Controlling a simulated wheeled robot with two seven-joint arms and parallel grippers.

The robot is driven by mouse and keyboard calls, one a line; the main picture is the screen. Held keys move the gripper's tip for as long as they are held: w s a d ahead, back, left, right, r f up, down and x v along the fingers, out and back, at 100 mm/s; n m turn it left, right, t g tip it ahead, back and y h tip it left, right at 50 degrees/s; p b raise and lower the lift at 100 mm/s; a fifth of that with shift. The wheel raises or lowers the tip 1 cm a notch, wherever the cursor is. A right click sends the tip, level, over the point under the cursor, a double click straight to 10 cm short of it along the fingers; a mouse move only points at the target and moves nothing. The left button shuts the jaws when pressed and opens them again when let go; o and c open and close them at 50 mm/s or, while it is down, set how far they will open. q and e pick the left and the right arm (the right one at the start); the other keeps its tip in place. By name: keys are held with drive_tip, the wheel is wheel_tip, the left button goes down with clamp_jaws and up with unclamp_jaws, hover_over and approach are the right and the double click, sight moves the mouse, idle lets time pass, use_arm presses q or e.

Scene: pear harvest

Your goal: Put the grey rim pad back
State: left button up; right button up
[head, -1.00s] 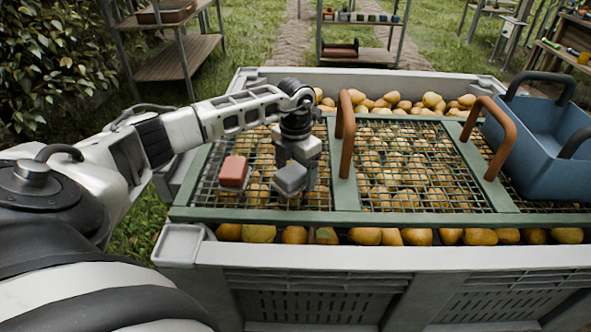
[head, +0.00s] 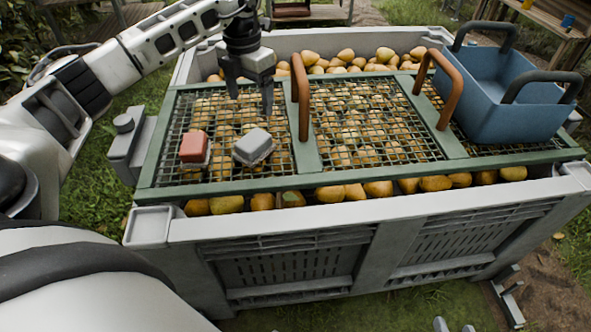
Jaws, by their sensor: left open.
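The grey rim pad (head: 253,147) is a small block lying on the left mesh panel of the green-framed screen (head: 163,194), over the pears. A red block (head: 193,147) lies on the same mesh just left of it, apart from it. My left gripper (head: 251,98) is above and behind the grey pad, fingers pointing down and spread, with nothing between them. A gap shows between its fingertips and the pad.
The screen lies over a grey bin (head: 340,217) of pears (head: 345,193). Two brown handles (head: 303,98) (head: 437,88) stand up from the screen. A blue tray (head: 512,116) with dark handles sits on its right end. A grey bracket-like part (head: 130,145) is at the bin's left side.

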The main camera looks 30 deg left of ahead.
use_arm(q)
drive_tip(key=s+d+f+m+h, duration=0.1)
drive_tip(key=d+f+h, duration=0.25)
drive_tip(key=d, duration=0.75)
drive_tip(key=s+d+f+m+h, duration=0.1)
drive_tip(key=d+f+h, duration=0.3)
drive_tip(key=d, duration=0.6)
drive_tip(key=s+d+r+n+t+h, duration=0.2)
drive_tip(key=d+r+n+t+h, duration=0.3)
drive_tip(key=d+n, duration=0.15)
drive_tip(key=s+d+r+n+t+h, duration=0.2)
drive_tip(key=d+r+n+t+h, duration=0.3)
drive_tip(key=d, duration=0.3)
drive_tip(key=s+a+f+n+y, duration=0.3)
drive_tip(key=s+f+n+y, duration=0.2)
drive_tip(key=f+n, duration=0.3)
drive_tip(key=s+a+f+n+y, duration=0.4)
drive_tip(key=s+f+n+y, duration=0.2)
drive_tip(key=n, duration=1.1)
wheel_tip(320, 180, down, 3)
drive_tip(key=shift+a+t+y, duration=0.3)
drive_tip(key=shift+t+y, duration=0.1)
drive_tip(key=shift+y, duration=0.65)
drive_tip(key=shift+s, duration=0.1)
